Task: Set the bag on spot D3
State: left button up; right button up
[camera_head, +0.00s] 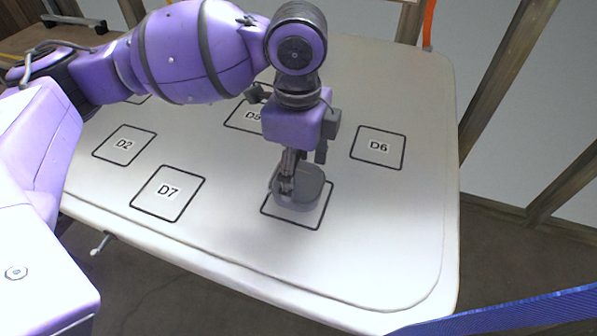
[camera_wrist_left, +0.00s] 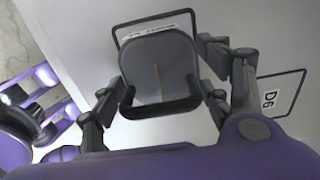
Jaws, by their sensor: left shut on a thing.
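The bag (camera_head: 309,190) is a small dark grey thing with a raised loop handle; it also shows in the left wrist view (camera_wrist_left: 158,62). It is over a black-outlined square (camera_head: 318,219) on the white table, covering much of it. The square's label is mostly hidden by the bag, so I cannot read it. I cannot tell if the bag touches the table. My left gripper (camera_head: 288,182) points down and is shut on the bag; it also shows in the left wrist view (camera_wrist_left: 160,98). My right gripper is not in view.
Other marked squares are D7 (camera_head: 167,192), D2 (camera_head: 124,145), D5 (camera_head: 247,117), partly behind my arm, and D6 (camera_head: 378,148); these look empty where visible. The white table (camera_head: 400,230) is clear on the right. A blue strap (camera_head: 500,315) crosses the bottom right.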

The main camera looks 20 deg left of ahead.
pick_arm(q)
jog(key=shift+f, duration=0.6)
jog(key=o, duration=2)
jog(key=shift+f, duration=0.15)
notch_tip(320, 180, up, 12)
jog(key=shift+r+p, duration=0.15)
jog(key=shift+p, duration=0.5)
